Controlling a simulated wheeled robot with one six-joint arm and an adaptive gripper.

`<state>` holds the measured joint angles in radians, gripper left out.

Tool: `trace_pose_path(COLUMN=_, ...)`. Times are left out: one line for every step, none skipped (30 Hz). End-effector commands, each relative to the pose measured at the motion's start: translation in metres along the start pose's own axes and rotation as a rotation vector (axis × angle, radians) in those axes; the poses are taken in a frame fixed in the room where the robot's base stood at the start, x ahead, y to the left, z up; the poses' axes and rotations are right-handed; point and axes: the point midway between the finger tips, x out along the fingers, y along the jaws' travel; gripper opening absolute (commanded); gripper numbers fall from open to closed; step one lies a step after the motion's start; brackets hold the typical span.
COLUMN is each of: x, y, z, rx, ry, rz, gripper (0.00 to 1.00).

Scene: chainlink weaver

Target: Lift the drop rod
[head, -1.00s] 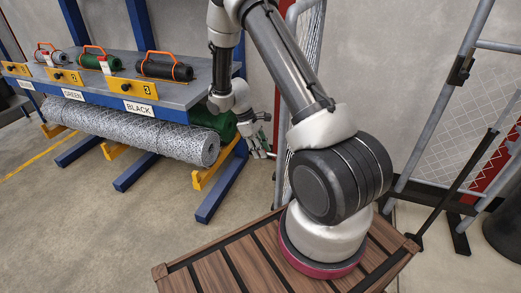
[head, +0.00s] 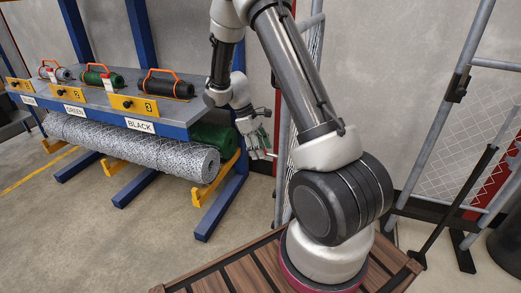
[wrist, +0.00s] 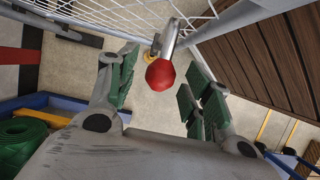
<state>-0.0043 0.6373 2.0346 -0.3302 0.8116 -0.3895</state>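In the wrist view a red ball knob (wrist: 160,73) sits on the end of a bent grey metal rod (wrist: 168,40), which I take to be the drop rod's handle. My gripper (wrist: 165,62) is open, with one green-padded finger on each side of the knob. The knob lies between the fingers in the picture; I see no finger touching it, and its depth is unclear. In the head view my gripper (head: 262,142) is small, beside the gate post (head: 283,165); the rod's lower part is not clear there.
The mesh gate panel (wrist: 90,12) is close above the fingers in the wrist view. A blue rack (head: 195,125) with wire rolls (head: 140,150) stands left of my gripper. A wooden slatted deck (head: 215,275) is in front. Concrete floor is clear at lower left.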

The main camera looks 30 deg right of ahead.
Motion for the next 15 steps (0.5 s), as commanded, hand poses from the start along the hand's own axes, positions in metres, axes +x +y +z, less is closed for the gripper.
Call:
trace_pose_path(x=0.000, y=0.000, z=0.000, rx=0.000, ry=0.000, rz=0.000, gripper=0.50)
trace_pose_path(x=0.000, y=0.000, z=0.000, rx=0.000, ry=0.000, rz=-0.001, gripper=0.50)
trace_pose_path(x=0.001, y=0.000, z=0.000, rx=0.000, ry=0.000, rz=-0.001, gripper=0.50)
trace_pose_path(x=0.001, y=0.000, z=0.000, rx=0.000, ry=0.000, rz=-0.001, gripper=0.50)
trace_pose_path(x=0.001, y=0.000, z=0.000, rx=0.000, ry=-0.001, rz=-0.001, gripper=0.50)
trace_pose_path(x=0.001, y=0.000, z=0.000, rx=0.000, ry=0.000, rz=-0.001, gripper=0.50)
trace_pose_path(x=0.000, y=0.000, z=0.000, rx=0.000, ry=0.000, rz=-0.001, gripper=0.50)
trace_pose_path(x=-0.002, y=0.000, z=0.000, rx=0.000, ry=0.000, rz=-0.001, gripper=0.50)
trace_pose_path(x=-0.005, y=0.000, z=0.000, rx=0.000, ry=0.000, rz=0.000, gripper=0.50)
trace_pose_path(x=-0.008, y=0.000, z=0.000, rx=0.000, ry=0.000, rz=0.000, gripper=0.50)
trace_pose_path(x=-0.012, y=0.000, z=-0.001, rx=0.000, ry=0.001, rz=0.001, gripper=0.50)
trace_pose_path(x=-0.019, y=0.000, z=-0.001, rx=0.001, ry=0.002, rz=0.002, gripper=0.50)
trace_pose_path(x=-0.025, y=0.000, z=-0.001, rx=0.001, ry=0.003, rz=0.002, gripper=0.50)
trace_pose_path(x=-0.032, y=0.000, z=-0.001, rx=0.001, ry=0.003, rz=0.002, gripper=0.50)
trace_pose_path(x=-0.041, y=0.000, z=-0.001, rx=0.001, ry=0.003, rz=0.002, gripper=0.50)
